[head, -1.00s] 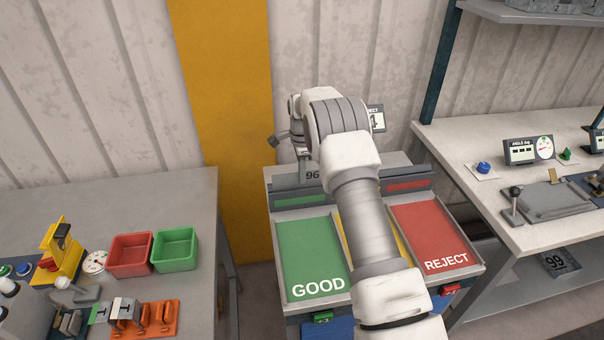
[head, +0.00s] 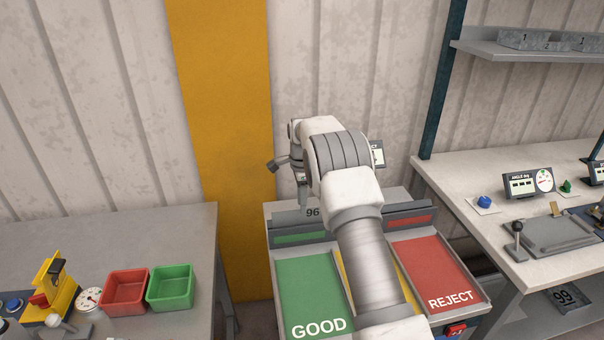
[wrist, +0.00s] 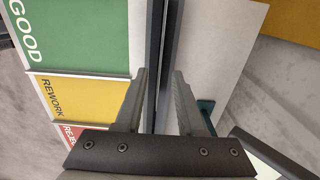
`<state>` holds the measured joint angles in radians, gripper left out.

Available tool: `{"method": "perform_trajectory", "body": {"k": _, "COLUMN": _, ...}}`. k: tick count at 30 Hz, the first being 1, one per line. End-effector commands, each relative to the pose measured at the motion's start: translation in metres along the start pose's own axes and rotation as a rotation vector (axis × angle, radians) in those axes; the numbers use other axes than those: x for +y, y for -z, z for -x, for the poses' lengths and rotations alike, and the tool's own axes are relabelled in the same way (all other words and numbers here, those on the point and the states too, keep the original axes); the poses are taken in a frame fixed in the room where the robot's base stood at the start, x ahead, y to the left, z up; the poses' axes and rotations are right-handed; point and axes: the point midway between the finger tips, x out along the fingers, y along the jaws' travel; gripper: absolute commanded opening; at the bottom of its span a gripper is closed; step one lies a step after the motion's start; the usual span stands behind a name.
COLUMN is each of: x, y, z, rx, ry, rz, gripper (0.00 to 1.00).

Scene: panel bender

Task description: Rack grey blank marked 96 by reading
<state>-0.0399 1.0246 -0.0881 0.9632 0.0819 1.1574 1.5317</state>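The grey blank marked 96 (head: 312,213) shows in the head view, standing behind the rail at the upper end of the rack, near the right end of the green label; my arm hides part of it. The rack has a green GOOD lane (head: 312,290), a yellow REWORK lane (wrist: 75,98) and a red REJECT lane (head: 435,272). My gripper (wrist: 160,75) is above the rack's back rail in the wrist view. Its fingers are apart, on either side of dark, thin upright edges. Whether it touches the blank is not clear.
A left table (head: 110,235) holds a red bin (head: 124,292), a green bin (head: 170,288) and a yellow device. A right bench (head: 450,175) holds an angle display (head: 527,184) and a grey fixture. A plate marked 99 (head: 565,298) lies below it. A shelf post (head: 440,90) stands behind.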

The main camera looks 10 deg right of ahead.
Motion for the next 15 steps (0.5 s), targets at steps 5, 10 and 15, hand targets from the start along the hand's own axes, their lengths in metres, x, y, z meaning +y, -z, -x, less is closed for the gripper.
{"method": "perform_trajectory", "body": {"k": 5, "x": -0.001, "y": 0.0, "z": 0.047, "rx": 0.0, "ry": 0.005, "rz": 0.001, "gripper": 0.38}}
{"method": "perform_trajectory", "body": {"k": 10, "x": -0.001, "y": 0.0, "z": 0.088, "rx": 0.001, "ry": 0.004, "rz": 0.0, "gripper": 0.38}}
{"method": "perform_trajectory", "body": {"k": 15, "x": -0.001, "y": 0.0, "z": 0.118, "rx": 0.0, "ry": 0.004, "rz": 0.0, "gripper": 0.38}}
